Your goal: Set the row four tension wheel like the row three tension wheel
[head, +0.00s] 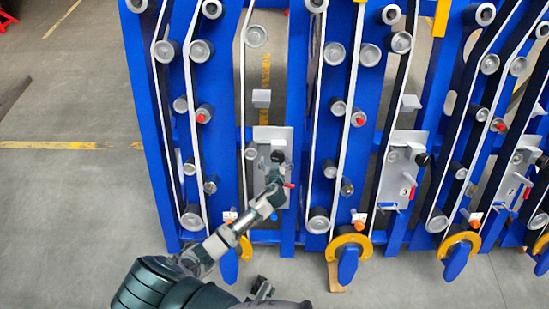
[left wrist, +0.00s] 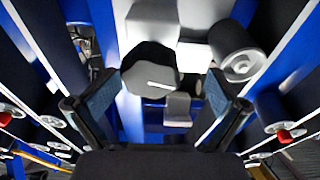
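A dark faceted wheel (head: 277,156) sits on the grey plate (head: 262,140) in front of my left arm. In the left wrist view the wheel (left wrist: 150,72) shows a white mark line, nearly level and pointing right. My left gripper (head: 274,172) is just below the wheel; its fingers are spread in the left wrist view (left wrist: 155,105), with the wheel beyond the tips and no clear contact. Similar dark wheels (head: 423,159) and (head: 541,161) sit on plates to the right. A dark part at the bottom (head: 262,289) may be my right gripper.
A red handle (head: 288,185) is close beside my left gripper. Blue upright beams (head: 301,70), white belts and grey rollers (head: 318,220) surround the plate. Orange-ringed blue parts (head: 348,255) stick out low along the front. The floor at left (head: 70,210) is clear.

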